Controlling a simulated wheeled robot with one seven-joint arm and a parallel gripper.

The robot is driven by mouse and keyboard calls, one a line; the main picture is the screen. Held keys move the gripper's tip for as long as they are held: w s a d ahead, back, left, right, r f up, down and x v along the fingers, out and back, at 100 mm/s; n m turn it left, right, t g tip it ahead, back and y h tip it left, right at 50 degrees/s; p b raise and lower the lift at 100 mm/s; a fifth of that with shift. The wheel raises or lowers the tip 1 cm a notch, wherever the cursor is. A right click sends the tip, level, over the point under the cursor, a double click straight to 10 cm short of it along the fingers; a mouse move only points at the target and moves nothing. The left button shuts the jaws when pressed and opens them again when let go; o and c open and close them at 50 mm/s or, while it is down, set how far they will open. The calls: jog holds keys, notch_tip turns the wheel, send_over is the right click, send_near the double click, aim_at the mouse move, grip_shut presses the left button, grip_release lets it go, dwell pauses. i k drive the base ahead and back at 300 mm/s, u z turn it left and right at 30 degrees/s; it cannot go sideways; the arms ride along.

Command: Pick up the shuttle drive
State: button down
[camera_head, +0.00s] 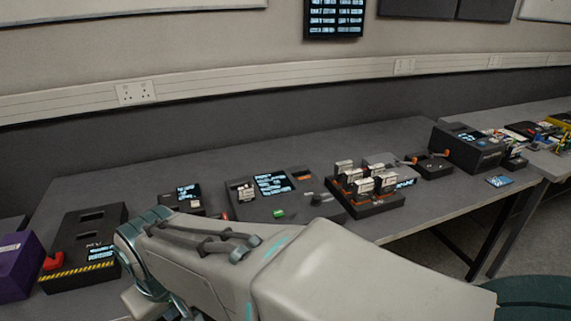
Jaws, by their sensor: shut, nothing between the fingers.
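Several small white-and-dark cartridge-like blocks (386,181) stand upright in a black rack (376,209) on the grey table, right of centre. Another similar block (245,193) sits at the left of a dark console with a lit screen (272,184). I cannot tell which of these is the shuttle drive, as their labels are too small to read. My pale arm crosses the foreground from lower right to a teal joint at the left. My gripper's fingertips do not show; they are hidden or out of frame.
A dark box with a red handle and striped edge (73,272) and a purple box (16,262) stand at the left. A small screen unit (186,198) is left of the console. A larger dark unit (465,145) stands at the right. The table's back strip is clear.

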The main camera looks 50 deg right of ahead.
aim_at(340, 167)
jog(key=z, duration=2.6)
jog(key=k, duration=1.15)
jog(key=z, duration=0.9)
jog(key=i, duration=1.5)
jog(key=u, duration=0.55)
jog(key=i, duration=1)
jog(key=u, duration=1.5)
jog(key=i, duration=0.55)
jog(key=u, duration=0.45)
